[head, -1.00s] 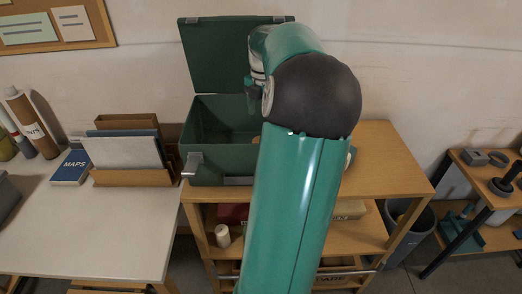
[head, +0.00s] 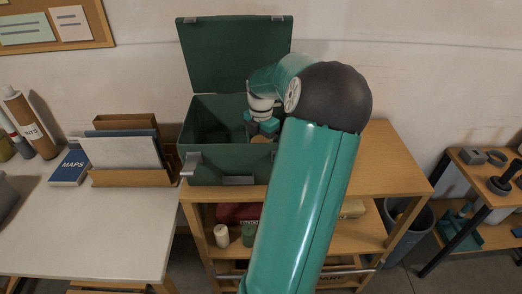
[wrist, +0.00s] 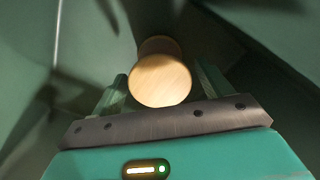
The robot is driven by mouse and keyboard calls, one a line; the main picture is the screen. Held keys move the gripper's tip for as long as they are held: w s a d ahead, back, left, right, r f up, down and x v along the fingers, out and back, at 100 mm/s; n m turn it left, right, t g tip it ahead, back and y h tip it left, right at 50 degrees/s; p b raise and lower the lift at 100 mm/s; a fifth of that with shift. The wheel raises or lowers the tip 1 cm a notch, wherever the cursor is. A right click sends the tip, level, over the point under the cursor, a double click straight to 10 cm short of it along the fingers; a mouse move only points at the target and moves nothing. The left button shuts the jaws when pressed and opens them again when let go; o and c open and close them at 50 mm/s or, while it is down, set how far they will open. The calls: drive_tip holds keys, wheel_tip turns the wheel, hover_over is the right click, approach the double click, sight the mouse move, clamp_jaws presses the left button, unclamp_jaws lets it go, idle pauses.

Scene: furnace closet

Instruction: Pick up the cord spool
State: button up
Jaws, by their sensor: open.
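The cord spool appears to be the round, pale wooden-ended piece (wrist: 160,82) in the wrist view; its end faces the camera and any cord is hidden. It lies inside the open green box (head: 219,165), where a bit of wood (head: 261,139) shows just below my gripper in the head view. My gripper (head: 262,127) reaches down into the right part of the box. In the wrist view its two fingers (wrist: 161,72) are apart, one on each side of the wooden piece. I cannot tell whether either finger touches it.
The box's raised lid (head: 235,55) stands behind my gripper, and its walls surround the fingers. The box sits on a wooden cart (head: 395,165) whose right top is clear. A white table (head: 95,225) with a file holder (head: 130,178) is at left.

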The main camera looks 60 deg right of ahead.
drive_tip(key=shift+c, duration=0.2)
drive_tip(key=c, duration=1)
